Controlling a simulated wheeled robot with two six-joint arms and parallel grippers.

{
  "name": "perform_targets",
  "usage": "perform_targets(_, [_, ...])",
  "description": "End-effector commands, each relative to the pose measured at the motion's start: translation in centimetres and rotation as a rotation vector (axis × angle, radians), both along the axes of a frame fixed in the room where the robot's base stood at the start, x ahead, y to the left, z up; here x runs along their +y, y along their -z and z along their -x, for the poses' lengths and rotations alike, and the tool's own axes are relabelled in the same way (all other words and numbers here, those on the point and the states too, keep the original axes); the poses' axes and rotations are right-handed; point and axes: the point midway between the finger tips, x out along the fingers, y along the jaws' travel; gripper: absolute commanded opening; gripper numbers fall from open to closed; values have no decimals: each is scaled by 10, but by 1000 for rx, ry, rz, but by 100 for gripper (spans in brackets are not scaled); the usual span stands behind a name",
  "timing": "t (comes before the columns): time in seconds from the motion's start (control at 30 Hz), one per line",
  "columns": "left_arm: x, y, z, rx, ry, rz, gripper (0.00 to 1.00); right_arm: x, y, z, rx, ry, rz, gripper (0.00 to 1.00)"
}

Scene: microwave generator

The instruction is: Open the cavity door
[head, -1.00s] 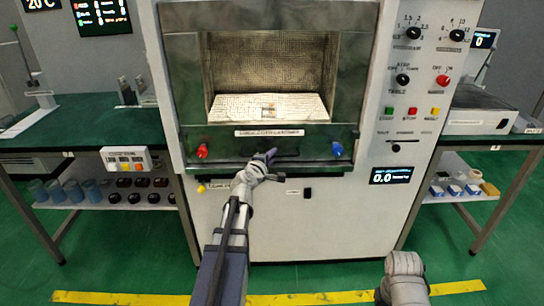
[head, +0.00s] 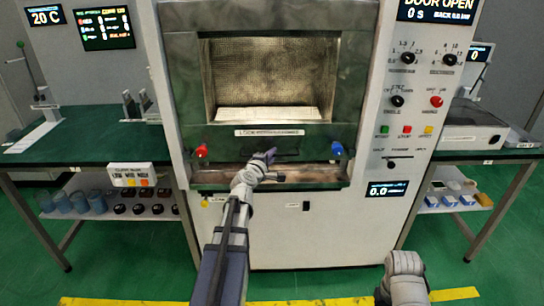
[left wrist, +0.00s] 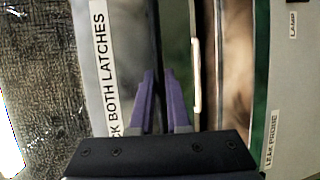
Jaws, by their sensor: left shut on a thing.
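The cavity door (head: 188,90) is a green-grey metal frame around a mesh window, with a red latch (head: 201,151) and a blue latch (head: 337,151) low on it. A label strip runs between them, and shows in the left wrist view (left wrist: 103,70). The door sits slightly raised, with a brown strip (head: 215,176) exposed below it. My left gripper (head: 268,157) is shut on the dark door handle (head: 288,153); its purple fingers also show in the left wrist view (left wrist: 165,103). My right gripper is not visible, only a grey part of that arm.
The display (head: 438,10) above the controls reads DOOR OPEN. A control panel (head: 408,105) with knobs and buttons is right of the door. A green bench (head: 80,138) stands left, and another bench with a grey device (head: 470,133) stands right. Green floor lies in front.

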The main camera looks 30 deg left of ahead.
Motion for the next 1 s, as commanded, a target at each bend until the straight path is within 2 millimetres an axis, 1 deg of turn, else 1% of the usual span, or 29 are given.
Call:
perform_targets(0.03, [1,-27,0,-2,-2,0,0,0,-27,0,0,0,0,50])
perform_targets(1.0, [1,-281,0,-2,-3,-1,0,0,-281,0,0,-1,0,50])
